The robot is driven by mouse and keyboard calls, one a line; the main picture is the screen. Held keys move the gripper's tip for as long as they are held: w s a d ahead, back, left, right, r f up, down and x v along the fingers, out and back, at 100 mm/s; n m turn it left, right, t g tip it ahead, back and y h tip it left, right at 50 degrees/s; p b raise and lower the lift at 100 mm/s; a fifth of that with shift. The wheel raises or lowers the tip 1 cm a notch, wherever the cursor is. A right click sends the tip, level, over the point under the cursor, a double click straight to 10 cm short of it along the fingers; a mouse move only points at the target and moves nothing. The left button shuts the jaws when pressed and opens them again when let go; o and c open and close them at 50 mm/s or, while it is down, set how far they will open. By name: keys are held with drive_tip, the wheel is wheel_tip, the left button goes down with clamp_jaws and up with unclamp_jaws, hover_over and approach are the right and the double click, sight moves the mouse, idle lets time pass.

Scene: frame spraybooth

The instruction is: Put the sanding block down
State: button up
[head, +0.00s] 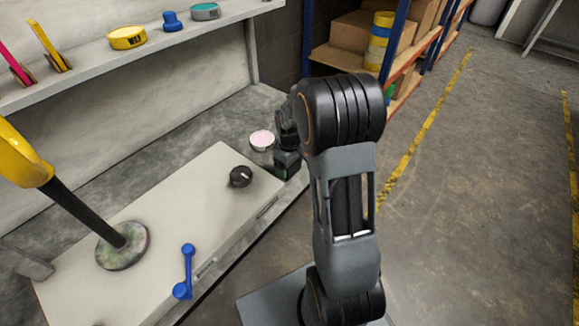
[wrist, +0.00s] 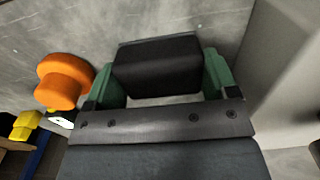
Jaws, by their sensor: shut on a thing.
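The sanding block (wrist: 158,68) is a dark, nearly black block. In the wrist view it sits between the two green fingers of my gripper (wrist: 162,82), which is shut on it. Grey mottled bench surface (wrist: 215,20) shows behind the block; I cannot tell whether they touch. In the head view my gripper (head: 287,163) is over the bench's right end, beyond the pale box with the black knob. My arm partly hides it there.
An orange knob-shaped thing (wrist: 65,80) stands close beside the left finger in the wrist view. In the head view a pinkish round tin (head: 262,140) is left of my gripper. The pale box (head: 215,190) carries a black knob (head: 241,176) and a blue handle (head: 187,270).

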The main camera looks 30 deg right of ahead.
drive_tip(key=o, duration=0.7)
drive_tip(key=shift+f, duration=0.15)
drive_tip(key=shift+o, duration=0.2)
drive_tip(key=shift+f, duration=0.2)
wheel_tip(320, 180, up, 13)
drive_tip(key=p, duration=0.5)
drive_tip(key=s+a+r+m+t, duration=0.1)
drive_tip(key=s+a, duration=0.3)
drive_tip(key=s, duration=0.4)
drive_tip(key=s+a+r+m+t, duration=0.1)
drive_tip(key=s+a+r+m, duration=0.3)
drive_tip(key=s, duration=0.3)
drive_tip(key=shift+s+a+t, duration=0.4)
drive_tip(key=shift+a, duration=0.2)
